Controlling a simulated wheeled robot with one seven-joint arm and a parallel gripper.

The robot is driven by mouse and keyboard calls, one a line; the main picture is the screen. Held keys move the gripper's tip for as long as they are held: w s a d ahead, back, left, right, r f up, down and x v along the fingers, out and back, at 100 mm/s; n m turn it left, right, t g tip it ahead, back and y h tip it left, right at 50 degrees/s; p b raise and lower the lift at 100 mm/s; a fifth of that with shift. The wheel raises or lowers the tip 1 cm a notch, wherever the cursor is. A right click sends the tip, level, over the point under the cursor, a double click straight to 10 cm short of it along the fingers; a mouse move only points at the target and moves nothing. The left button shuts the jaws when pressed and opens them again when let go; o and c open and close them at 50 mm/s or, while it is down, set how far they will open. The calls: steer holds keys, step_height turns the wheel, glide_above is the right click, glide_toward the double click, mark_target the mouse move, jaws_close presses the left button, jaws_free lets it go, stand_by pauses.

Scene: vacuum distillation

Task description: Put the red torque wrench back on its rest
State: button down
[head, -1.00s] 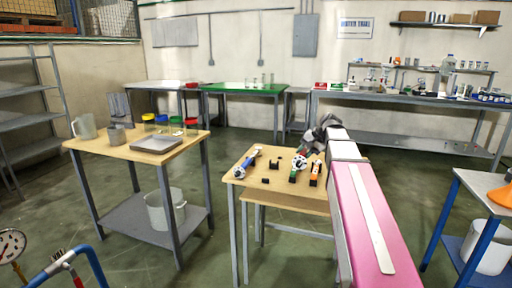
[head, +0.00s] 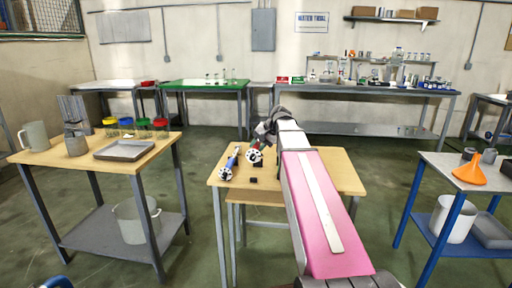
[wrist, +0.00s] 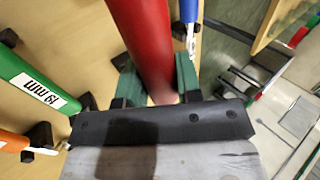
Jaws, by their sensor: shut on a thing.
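The red torque wrench (wrist: 145,40) runs up the wrist view between my gripper's fingers (wrist: 157,85), which are shut on its handle. In the head view, my gripper (head: 266,131) is above the small wooden table, with the wrench's round pale head (head: 254,156) below it. An empty black rest block (head: 253,180) stands on the table, to the right of the blue wrench (head: 230,162). I cannot tell the height of the red wrench over the table.
The wrist view shows a green wrench marked 19 mm (wrist: 40,92) and an orange one (wrist: 14,142) in black rests. My arm hides them in the head view. A side table (head: 150,160) with cups and a tray stands left; a blue-legged table (head: 440,175) stands right.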

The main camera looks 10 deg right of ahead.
steer(key=shift+f, duration=0.1)
steer(key=shift+f, duration=4.4)
steer(key=c, duration=0.7)
jaws_free()
steer(key=shift+s, duration=0.1)
steer(key=shift+f, duration=0.1)
